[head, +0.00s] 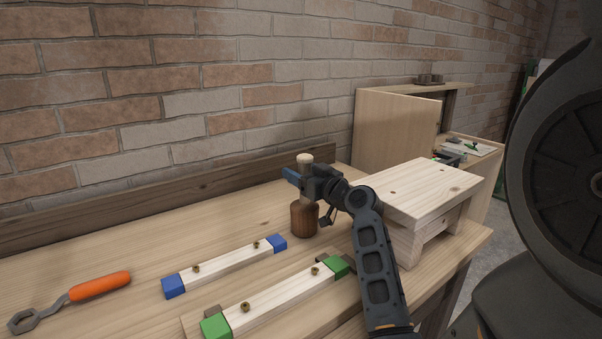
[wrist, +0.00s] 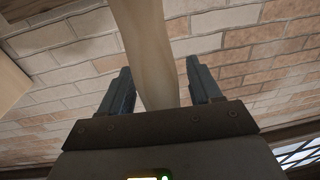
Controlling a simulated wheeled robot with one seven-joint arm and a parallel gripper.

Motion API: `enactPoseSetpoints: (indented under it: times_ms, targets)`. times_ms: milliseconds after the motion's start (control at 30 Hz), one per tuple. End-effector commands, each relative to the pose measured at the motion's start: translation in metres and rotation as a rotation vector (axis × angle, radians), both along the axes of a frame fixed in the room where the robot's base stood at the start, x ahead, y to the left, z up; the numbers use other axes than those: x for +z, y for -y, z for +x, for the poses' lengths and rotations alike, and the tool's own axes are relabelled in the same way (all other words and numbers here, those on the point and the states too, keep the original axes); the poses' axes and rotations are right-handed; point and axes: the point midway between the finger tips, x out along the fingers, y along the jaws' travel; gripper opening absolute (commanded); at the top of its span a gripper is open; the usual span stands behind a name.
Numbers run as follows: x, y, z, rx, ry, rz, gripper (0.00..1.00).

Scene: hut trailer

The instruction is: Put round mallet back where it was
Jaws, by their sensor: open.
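The round mallet (head: 304,218) stands upright on the wooden bench, its dark brown head down and its pale handle up. My gripper (head: 292,176) is at the handle, above the head. In the wrist view the pale handle (wrist: 150,50) runs between the two fingers of my open gripper (wrist: 156,85). The fingers stand apart on either side of it, with a visible gap on the right. Part of the handle is hidden behind my gripper in the head view.
A blue-ended wooden bar (head: 225,266) and a green-ended bar (head: 280,298) lie in front on the bench. An orange-handled wrench (head: 98,286) lies at the left. A small wooden stool (head: 425,190) stands close to the right of my arm. A brick wall is behind.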

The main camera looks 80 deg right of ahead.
Motion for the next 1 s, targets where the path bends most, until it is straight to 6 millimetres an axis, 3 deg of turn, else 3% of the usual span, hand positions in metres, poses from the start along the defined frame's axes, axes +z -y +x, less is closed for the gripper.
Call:
enactPoseSetpoints:
  times_ms: [167,700,1000]
  targets:
    - [0.001,-0.003,-0.005,-0.001,0.0,0.0,0.63]
    - [-0.004,-0.061,-0.086,-0.001,0.001,-0.001,0.63]
    - [-0.003,-0.07,-0.098,0.001,-0.001,-0.001,0.63]
